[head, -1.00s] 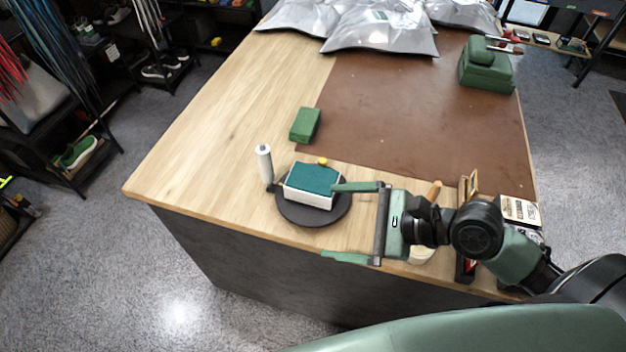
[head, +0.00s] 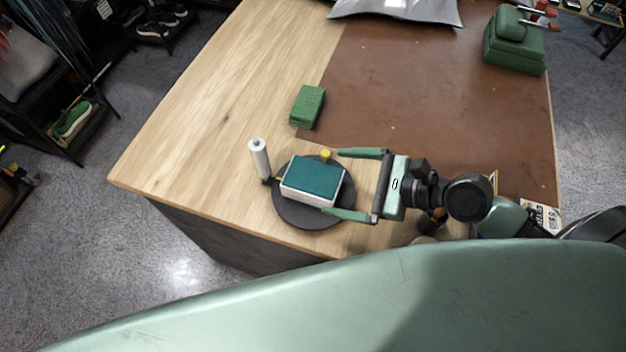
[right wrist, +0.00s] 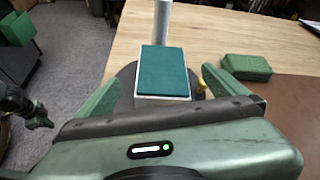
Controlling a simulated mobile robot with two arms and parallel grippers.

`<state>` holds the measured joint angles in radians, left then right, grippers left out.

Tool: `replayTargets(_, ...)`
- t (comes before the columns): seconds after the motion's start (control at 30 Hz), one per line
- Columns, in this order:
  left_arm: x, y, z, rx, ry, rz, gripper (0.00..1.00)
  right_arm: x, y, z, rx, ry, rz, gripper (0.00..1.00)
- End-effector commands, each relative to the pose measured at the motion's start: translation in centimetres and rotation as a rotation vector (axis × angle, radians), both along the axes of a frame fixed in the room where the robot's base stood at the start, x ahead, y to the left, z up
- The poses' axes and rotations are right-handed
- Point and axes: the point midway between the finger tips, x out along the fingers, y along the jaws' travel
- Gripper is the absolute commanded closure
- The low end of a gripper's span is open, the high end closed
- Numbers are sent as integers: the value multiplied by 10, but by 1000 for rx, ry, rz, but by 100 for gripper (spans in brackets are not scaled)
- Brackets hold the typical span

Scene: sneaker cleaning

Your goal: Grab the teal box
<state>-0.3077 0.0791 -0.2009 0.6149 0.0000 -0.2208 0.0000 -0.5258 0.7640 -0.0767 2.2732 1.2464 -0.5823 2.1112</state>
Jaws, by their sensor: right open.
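The teal box (head: 313,180) has a teal top and white sides. It sits on a round dark turntable (head: 290,216) near the table's front edge. My right gripper (head: 343,184) is open and comes in from the right. Its two fingers point at the box, with the tips close to the box's right end. In the right wrist view the teal box (right wrist: 163,72) lies ahead between the two open fingers (right wrist: 160,88), with nothing held. My left gripper does not show in the head view; a dark arm part shows at the left edge of the right wrist view.
A white roller (head: 259,157) stands upright left of the turntable, and a small yellow knob (head: 325,155) is behind the box. A green block (head: 308,106) lies farther back. A brown mat (head: 440,100) bears a green case (head: 514,48). The table's left side is clear.

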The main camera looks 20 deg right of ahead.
Motion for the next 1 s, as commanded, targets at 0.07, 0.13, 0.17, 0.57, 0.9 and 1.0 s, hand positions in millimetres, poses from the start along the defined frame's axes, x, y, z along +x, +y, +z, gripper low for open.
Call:
replayTargets(0.07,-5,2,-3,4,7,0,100,0,0,-16,-1,2,-1,0)
replayTargets(0.13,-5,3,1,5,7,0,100,5,5,-16,2,-4,-2,0)
replayTargets(0.17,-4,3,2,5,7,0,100,7,7,-18,2,-5,-3,0)
replayTargets(0.57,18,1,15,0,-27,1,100,33,39,-37,2,-3,-2,0)
replayTargets(0.9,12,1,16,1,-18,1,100,43,52,-48,-3,-2,0,0)
replayTargets(1.0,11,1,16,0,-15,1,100,42,52,-48,-3,-2,0,6)
